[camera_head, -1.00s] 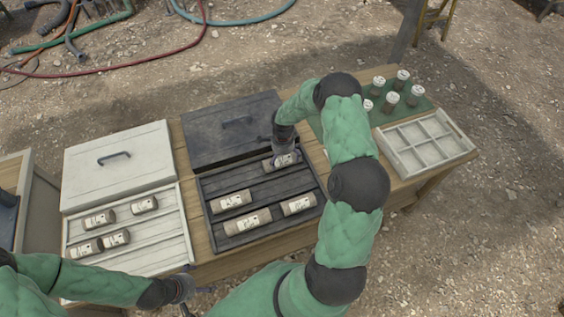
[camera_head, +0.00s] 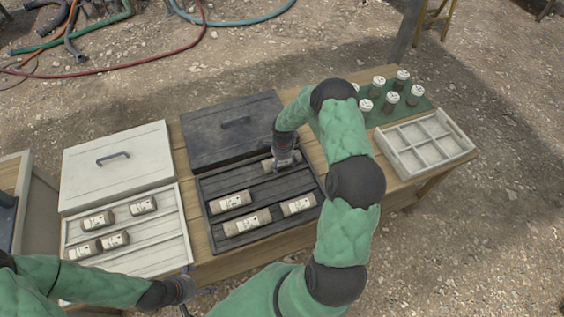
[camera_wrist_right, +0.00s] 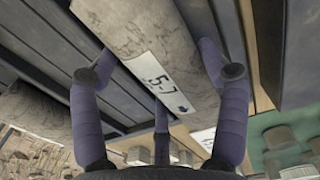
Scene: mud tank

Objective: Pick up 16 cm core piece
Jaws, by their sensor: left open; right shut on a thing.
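My right gripper (camera_head: 284,164) is shut on a core piece (camera_head: 267,163) at the back of the dark tray (camera_head: 212,213). In the right wrist view the fingers (camera_wrist_right: 160,76) sit on both sides of this grey-brown core (camera_wrist_right: 140,28), whose white label reads "5-7". Whether it is clear of the tray floor I cannot tell. Three other labelled cores lie in the dark tray: one at left (camera_head: 230,202), one at front (camera_head: 247,222), one at right (camera_head: 298,205). Which core is 16 cm long cannot be read. My left gripper (camera_head: 196,299) is open near the table's front edge.
A white tray (camera_head: 165,252) with several cores lies left. A white lid (camera_head: 117,160) and a dark lid (camera_head: 232,128) lie behind the trays. Capped jars (camera_head: 391,101) stand on a green mat (camera_head: 420,101), by a pale divided tray (camera_head: 425,147).

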